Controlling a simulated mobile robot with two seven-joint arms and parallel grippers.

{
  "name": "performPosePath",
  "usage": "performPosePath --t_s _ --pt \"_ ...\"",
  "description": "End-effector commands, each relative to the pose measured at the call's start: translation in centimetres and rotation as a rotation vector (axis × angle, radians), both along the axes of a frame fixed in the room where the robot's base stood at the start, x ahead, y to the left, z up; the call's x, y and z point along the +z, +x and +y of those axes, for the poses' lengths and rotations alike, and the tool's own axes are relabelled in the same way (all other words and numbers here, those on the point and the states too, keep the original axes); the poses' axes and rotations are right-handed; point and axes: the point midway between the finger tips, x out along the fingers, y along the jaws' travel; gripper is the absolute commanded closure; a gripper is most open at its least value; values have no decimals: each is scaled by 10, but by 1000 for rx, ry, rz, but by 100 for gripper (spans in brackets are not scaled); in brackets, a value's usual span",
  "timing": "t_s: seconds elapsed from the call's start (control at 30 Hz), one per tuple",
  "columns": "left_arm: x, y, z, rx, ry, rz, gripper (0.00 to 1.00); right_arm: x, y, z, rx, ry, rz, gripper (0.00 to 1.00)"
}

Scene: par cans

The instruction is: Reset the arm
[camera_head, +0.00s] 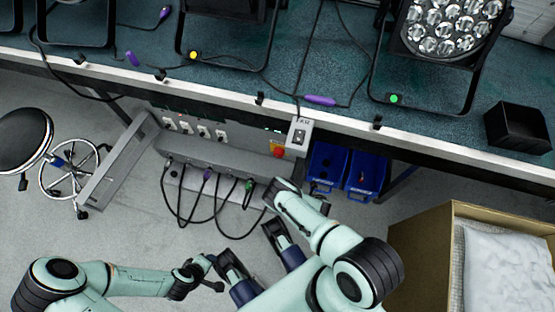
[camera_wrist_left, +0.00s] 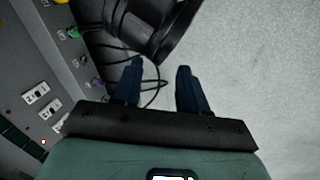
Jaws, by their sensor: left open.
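My left arm comes in from the lower left in the head view. Its gripper (camera_head: 208,273) hangs over the grey floor, pointing right, below the power panel. In the left wrist view its two blue fingers (camera_wrist_left: 157,68) stand apart with nothing between them. My right arm (camera_head: 325,238) shows at lower centre, close to the left gripper. Dark blue and black parts of me lie between the two arms. The right jaws cannot be made out clearly. A black part fills the top of the left wrist view, close beyond the fingertips.
The grey power panel (camera_head: 225,180) has hanging cables near my arms. Above it is the workbench (camera_head: 330,70) with stage lights (camera_head: 445,30). Blue bins (camera_head: 326,165) hang under the bench. A cardboard box (camera_head: 425,240) stands at right, a stool (camera_head: 25,140) at left. Floor at lower left is clear.

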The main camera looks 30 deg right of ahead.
Motion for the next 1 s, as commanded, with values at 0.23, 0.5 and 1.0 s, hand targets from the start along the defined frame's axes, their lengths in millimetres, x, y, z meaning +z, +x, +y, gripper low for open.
performPosePath --t_s 0.23,0.5,1.0 --pt "21 -25 -12 -28 -32 67 57 29 -31 -14 -1 -2 1 38" --pt "24 -32 -15 -35 -41 86 57 35 -40 -17 1 -1 0 38" --pt "84 -60 -23 -63 -69 173 57 107 -27 -17 0 0 -24 38"
